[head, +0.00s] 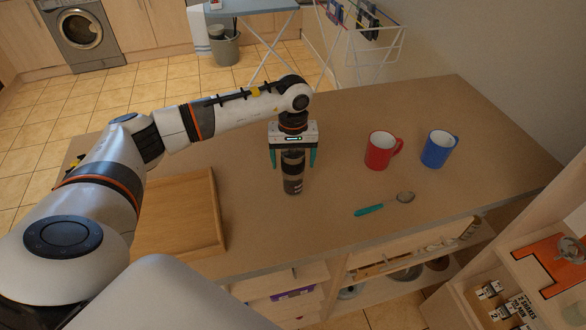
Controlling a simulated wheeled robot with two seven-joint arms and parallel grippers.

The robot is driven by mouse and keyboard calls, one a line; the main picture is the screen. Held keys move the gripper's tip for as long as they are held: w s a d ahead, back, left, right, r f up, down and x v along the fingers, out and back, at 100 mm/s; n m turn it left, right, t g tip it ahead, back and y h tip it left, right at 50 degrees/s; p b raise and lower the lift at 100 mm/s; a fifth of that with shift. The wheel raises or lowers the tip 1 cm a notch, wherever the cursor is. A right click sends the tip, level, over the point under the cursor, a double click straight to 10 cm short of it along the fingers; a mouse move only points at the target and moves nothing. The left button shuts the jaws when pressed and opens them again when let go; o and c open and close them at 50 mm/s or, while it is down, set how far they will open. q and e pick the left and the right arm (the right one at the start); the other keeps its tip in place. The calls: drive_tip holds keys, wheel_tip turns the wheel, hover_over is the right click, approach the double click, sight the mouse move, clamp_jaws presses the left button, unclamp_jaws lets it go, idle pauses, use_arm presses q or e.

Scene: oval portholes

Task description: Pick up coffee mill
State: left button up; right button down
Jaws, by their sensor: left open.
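The coffee mill (293,177) is a dark, upright cylinder with a lighter band, standing on the brown counter (330,217). My left gripper (294,166) points down over it, with one teal finger to each side of the mill's upper part. The gripper is open, and the fingers look apart from the mill. The mill's top is partly hidden by the gripper body. My right gripper is not in view.
A red mug (379,151) and a blue mug (437,149) stand to the right. A teal-handled spoon (370,210) lies in front of them. A wooden tray (218,213) lies to the left. The counter behind the mugs is clear.

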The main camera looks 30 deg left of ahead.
use_arm(q)
drive_tip(key=shift+r, duration=0.1)
clamp_jaws()
idle(0.3)
